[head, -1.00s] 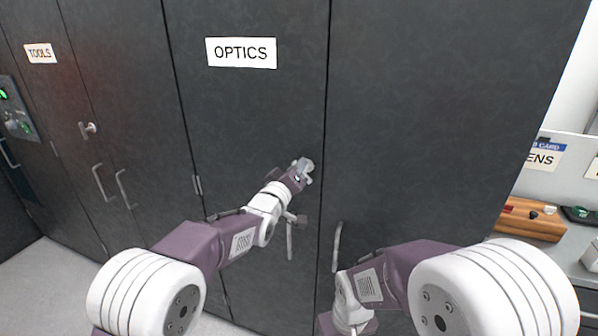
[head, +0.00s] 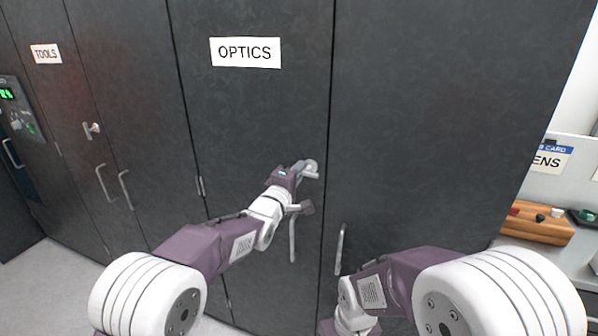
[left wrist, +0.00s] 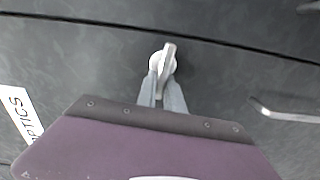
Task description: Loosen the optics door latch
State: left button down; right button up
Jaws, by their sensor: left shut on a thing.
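The optics door (head: 255,120) is a dark grey panel under a white OPTICS sign (head: 245,52). Its latch (head: 312,165) is a pale round boss with a grey lever, near the door's right edge. In the left wrist view the latch (left wrist: 168,56) shows its lever running down between the fingers. My left gripper (head: 303,172) is at the latch, shut on the lever; its two grey fingers (left wrist: 161,98) show close on either side. In the head view the gripper partly hides the lever. My right arm is low at the right; its fingers are not visible.
A vertical handle (head: 292,240) is on the optics door below the latch, and another handle (head: 339,248) is on the neighbouring door. The tools cabinet with its own latch (head: 92,129) stands left.

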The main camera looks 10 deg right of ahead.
pick_arm(q)
jog(key=shift+f+n, duration=0.1)
jog(key=shift+n, duration=0.2)
dwell(0.4)
jog(key=c, duration=1.5)
grip_release()
jog(key=shift+o, duration=0.2)
